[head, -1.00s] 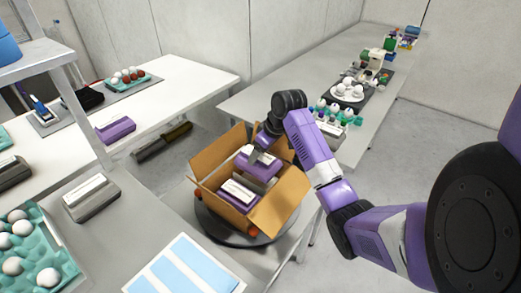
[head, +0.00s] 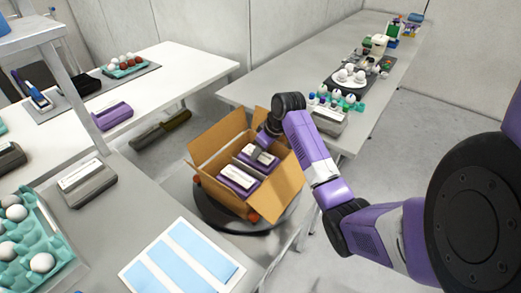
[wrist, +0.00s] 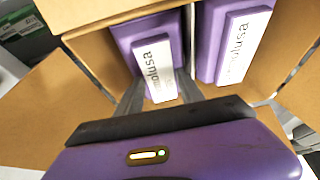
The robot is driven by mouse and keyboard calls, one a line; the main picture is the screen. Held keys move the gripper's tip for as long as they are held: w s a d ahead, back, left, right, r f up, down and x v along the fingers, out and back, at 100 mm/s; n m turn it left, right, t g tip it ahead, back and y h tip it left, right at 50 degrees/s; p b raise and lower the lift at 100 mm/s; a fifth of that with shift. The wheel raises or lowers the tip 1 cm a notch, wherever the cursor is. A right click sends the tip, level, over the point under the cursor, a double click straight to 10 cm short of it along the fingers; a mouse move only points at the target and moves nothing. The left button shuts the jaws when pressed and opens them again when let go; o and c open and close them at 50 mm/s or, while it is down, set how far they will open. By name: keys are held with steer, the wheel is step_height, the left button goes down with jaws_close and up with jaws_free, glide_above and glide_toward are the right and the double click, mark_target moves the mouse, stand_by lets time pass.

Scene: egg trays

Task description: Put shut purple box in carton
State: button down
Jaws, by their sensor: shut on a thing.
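The open cardboard carton (head: 217,155) stands on a round dark stand, flaps spread. My gripper (head: 260,152) reaches into it from the right and is shut on a shut purple box (head: 270,160) with a white label. The held box is down inside the carton, beside a second shut purple box (head: 238,181). In the wrist view the held box (wrist: 122,30) is between my fingers (wrist: 155,95), and the second box (wrist: 207,50) is just to its right. The carton floor is hidden, so I cannot tell whether the held box touches it.
A grey box (head: 88,182) and an egg tray (head: 60,247) stand on the near left table. Another purple box (head: 112,116) lies on the back left table. The right-hand table (head: 300,85) holds eggs and other items. A blue-striped sheet (head: 182,258) lies in front.

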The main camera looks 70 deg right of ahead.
stand_by(0.4)
steer(key=c, duration=0.7)
jaws_free()
steer(key=shift+o, duration=0.2)
steer(key=shift+v, duration=3.9)
